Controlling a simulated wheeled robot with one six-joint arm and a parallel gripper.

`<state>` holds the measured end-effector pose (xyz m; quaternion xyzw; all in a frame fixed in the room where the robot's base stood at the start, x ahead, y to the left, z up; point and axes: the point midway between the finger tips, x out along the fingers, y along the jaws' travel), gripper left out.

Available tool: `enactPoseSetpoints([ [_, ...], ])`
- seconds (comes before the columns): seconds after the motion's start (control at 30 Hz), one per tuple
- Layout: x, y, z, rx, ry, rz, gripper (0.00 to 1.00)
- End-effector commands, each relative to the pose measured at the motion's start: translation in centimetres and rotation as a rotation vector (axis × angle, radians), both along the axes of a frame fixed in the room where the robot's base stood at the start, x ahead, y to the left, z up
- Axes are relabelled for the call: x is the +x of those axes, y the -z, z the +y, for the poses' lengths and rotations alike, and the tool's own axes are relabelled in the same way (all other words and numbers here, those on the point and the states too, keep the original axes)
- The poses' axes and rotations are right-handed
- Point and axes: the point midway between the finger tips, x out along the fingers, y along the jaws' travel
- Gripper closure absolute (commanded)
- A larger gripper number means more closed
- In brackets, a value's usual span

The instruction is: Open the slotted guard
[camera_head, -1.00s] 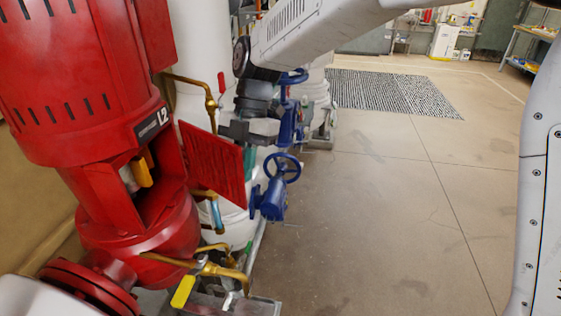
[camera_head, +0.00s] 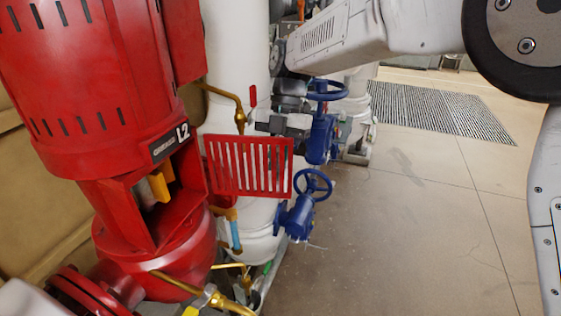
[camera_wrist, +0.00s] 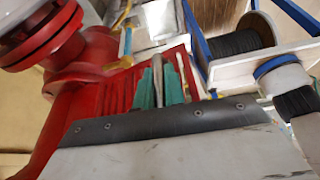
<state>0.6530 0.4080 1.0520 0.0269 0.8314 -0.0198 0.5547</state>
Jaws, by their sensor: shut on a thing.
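The slotted guard (camera_head: 247,166) is a red panel with upright slots, hinged to the red pump marked L2 (camera_head: 115,90). In the head view it stands swung out to the right of the pump, with the white pipe showing through its slots. My gripper (camera_head: 285,125) is at the guard's upper right edge; its fingertips are hard to see there. In the wrist view the green fingertips of my gripper (camera_wrist: 159,88) are closed around a thin grey bar beside the guard (camera_wrist: 118,92). The pump's opening shows, with a yellow part (camera_head: 160,184) inside.
Blue valves with handwheels (camera_head: 314,184) stand just right of the guard. A brass pipe with a red lever (camera_head: 252,96) is above it, and a brass fitting (camera_head: 215,298) is below. The floor (camera_head: 420,230) to the right is clear.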

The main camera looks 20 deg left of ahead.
Motion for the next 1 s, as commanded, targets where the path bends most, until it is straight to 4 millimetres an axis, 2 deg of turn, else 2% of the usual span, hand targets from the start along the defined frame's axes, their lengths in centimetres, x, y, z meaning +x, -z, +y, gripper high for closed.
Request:
enactPoseSetpoints([
  [0.57,0.54,-0.04,-0.17,-0.004,0.006,-0.004,1.0],
  [0.6,0.55,-0.04,-0.18,-0.004,0.006,-0.004,0.86],
  [0.67,0.53,-0.04,-0.15,-0.003,0.006,-0.004,0.7],
  [1.0,0.43,-0.27,0.18,-0.001,0.002,-0.003,0.67],
])
